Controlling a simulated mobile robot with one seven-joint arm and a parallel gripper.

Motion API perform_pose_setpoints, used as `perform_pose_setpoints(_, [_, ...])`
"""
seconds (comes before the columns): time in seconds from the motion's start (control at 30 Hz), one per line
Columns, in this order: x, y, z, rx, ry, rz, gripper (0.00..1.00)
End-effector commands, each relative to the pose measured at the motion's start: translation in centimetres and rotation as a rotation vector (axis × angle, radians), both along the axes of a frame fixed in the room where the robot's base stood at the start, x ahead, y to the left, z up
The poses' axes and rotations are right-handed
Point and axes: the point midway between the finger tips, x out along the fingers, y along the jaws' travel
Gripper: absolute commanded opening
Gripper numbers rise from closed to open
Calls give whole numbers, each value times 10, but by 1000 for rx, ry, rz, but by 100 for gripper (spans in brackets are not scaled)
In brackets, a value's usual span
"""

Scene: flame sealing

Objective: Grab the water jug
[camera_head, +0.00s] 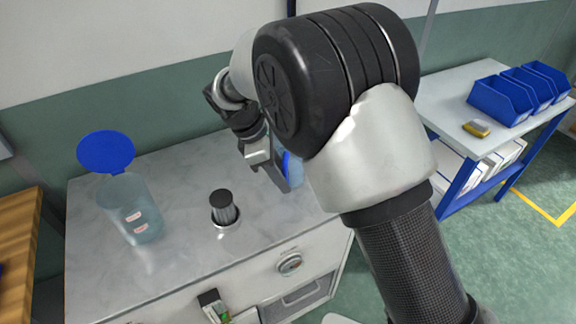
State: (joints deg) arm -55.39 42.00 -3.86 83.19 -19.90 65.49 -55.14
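A translucent, light-blue container (133,217) with two small labels stands upright at the left of the grey marble-look worktop (180,275). Its round blue lid (106,151) is raised open. A second light-blue, see-through object with a darker blue part (291,167) shows at the right of the worktop, mostly hidden behind my gripper and arm; it may be the water jug. My gripper (279,178) points down right beside this object. The view does not show whether the fingers touch it or are closed around it.
A ribbed metal cylinder with a dark top (224,207) stands in the middle of the worktop, left of my gripper. A gauge (289,264) is on the cabinet front. At right, a side table (455,98) holds blue bins (502,101) and a small yellow-grey item (477,129).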

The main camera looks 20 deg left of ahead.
Motion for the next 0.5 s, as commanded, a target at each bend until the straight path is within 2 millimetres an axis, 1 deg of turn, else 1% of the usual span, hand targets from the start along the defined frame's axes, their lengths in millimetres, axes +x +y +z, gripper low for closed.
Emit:
perform_pose_setpoints(0.17, [0,0,0,0,0,0,35])
perform_pose_setpoints(0.2, [0,0,0,0,0,0,28])
perform_pose_setpoints(0.37, [0,0,0,0,0,0,1])
perform_pose_setpoints(0.5, [0,0,0,0,0,0,0])
